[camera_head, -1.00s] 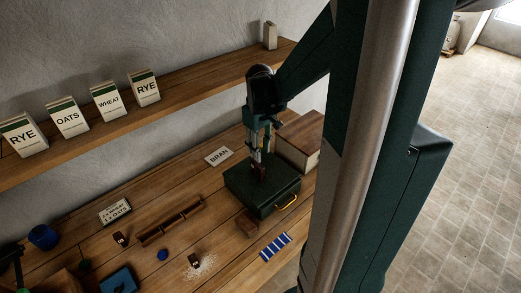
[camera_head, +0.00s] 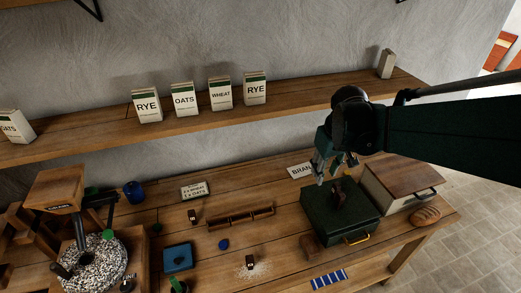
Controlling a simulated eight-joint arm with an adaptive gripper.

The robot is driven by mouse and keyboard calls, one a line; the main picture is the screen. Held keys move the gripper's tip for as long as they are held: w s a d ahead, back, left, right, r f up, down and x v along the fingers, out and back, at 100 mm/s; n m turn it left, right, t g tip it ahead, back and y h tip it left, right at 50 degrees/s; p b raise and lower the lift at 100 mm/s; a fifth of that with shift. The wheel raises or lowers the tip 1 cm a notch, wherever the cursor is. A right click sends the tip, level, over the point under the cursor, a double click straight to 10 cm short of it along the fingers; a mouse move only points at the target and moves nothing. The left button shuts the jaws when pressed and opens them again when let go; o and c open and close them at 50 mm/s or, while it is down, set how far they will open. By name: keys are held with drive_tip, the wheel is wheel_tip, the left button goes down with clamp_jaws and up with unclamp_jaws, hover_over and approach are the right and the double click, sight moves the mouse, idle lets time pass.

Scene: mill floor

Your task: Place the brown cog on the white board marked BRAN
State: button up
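The white board marked BRAN (camera_head: 300,170) lies on the bench, left of my gripper; its right end is partly hidden behind the gripper. A small dark brown piece, apparently the brown cog (camera_head: 338,197), is on top of the dark green case (camera_head: 322,213); its teeth are too small to make out. My gripper (camera_head: 334,172) is just above and behind the brown piece, near the board's right end. Its fingers look spread, with nothing seen between them. Whether a finger touches the brown piece is hard to tell.
A wooden-topped box (camera_head: 402,178) and a bread loaf (camera_head: 426,215) stand right of the case. A wooden rack (camera_head: 240,217), a blue striped cloth (camera_head: 329,279) and small dark blocks lie left and in front. The shelf (camera_head: 300,104) with grain packets runs above.

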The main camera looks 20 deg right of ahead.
drive_tip(key=s+a+r+t, duration=0.2)
drive_tip(key=s+a+r, duration=0.1)
drive_tip(key=a, duration=0.6)
drive_tip(key=s+a+r+t, duration=0.3)
drive_tip(key=s+a, duration=0.3)
drive_tip(key=a, duration=0.3)
drive_tip(key=shift+y, duration=0.4)
drive_tip(key=shift+o, duration=0.4)
drive_tip(key=shift+d, duration=0.1)
drive_tip(key=t+b, duration=0.2)
drive_tip(key=b, duration=0.7)
approach(342, 200)
drive_tip(key=x, duration=0.3)
drive_tip(key=a+x, duration=0.1)
drive_tip(key=shift+w, duration=0.4)
drive_tip(key=shift+s+d+f, duration=0.15)
drive_tip(key=shift+d, duration=0.3)
